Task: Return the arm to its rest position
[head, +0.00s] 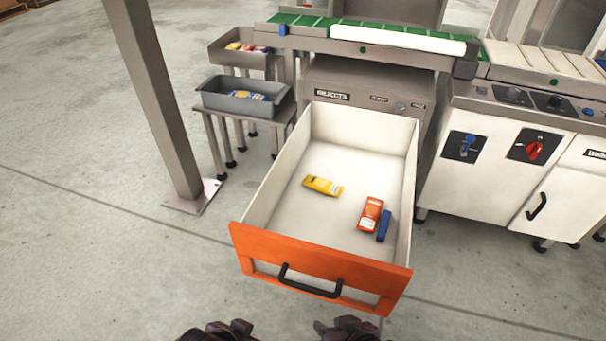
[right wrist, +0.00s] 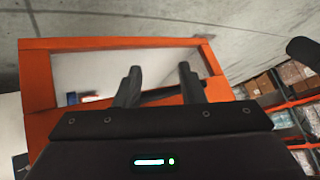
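My right gripper (right wrist: 158,75) shows in the right wrist view with its two dark fingers apart and nothing held between them. Beyond the fingers is the orange drawer front (right wrist: 110,43) with its dark handle (right wrist: 160,95). In the head view, two dark, cut-off shapes of my own show at the bottom edge, the right one (head: 348,329) and the left one (head: 215,331). They are just in front of the open drawer (head: 262,205); their fingers cannot be made out. The black drawer handle (head: 310,284) is clear of both shapes in the head view.
The drawer holds a yellow pack (head: 323,186), an orange pack (head: 370,214) and a blue item (head: 384,226). A grey post (head: 160,100) stands left. A grey tray (head: 240,106) sits on a stand behind. A white cabinet (head: 475,180) is right. Floor left is clear.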

